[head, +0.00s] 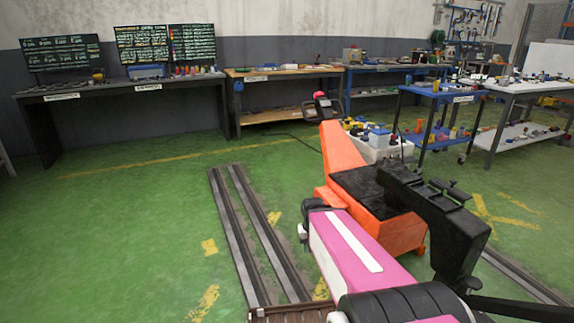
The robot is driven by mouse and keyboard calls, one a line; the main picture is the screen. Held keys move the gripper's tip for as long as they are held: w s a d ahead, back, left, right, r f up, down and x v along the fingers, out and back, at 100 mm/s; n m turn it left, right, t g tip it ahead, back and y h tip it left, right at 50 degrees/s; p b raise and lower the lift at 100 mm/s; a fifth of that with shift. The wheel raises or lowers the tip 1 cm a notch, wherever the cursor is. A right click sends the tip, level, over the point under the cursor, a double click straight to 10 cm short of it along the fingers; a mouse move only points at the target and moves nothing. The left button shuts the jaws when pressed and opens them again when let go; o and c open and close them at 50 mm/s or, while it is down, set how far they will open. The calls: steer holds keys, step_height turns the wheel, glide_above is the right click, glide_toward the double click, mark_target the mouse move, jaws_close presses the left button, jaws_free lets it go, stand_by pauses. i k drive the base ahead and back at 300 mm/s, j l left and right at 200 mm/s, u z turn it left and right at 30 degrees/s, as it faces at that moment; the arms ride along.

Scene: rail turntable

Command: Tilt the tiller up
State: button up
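An orange machine (341,150) stands right of centre in the head view. Its narrow upper part leans up and to the left. A dark handle with a red piece on top, apparently the tiller's head (322,107), shows at its upper end. The lower orange body carries a flat black panel. A black jointed part in front of the body on the right may include my gripper (400,178), but its fingertips cannot be made out. I cannot tell whether it touches the machine. My pink arm link with a white stripe hides part of the lower body.
Two metal rails (237,235) run along the green floor left of the machine. A blue cart (443,96) with small items and a white-topped table (550,93) stand at the right. Workbenches (120,88) line the back wall. The left floor is clear.

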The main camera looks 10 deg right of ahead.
mark_target(339, 153)
steer(key=i+j+z, duration=0.3)
steer(key=i+z, duration=0.2)
steer(key=i+j+u, duration=0.1)
steer(key=i+j, duration=0.6)
steer(key=i, duration=0.1)
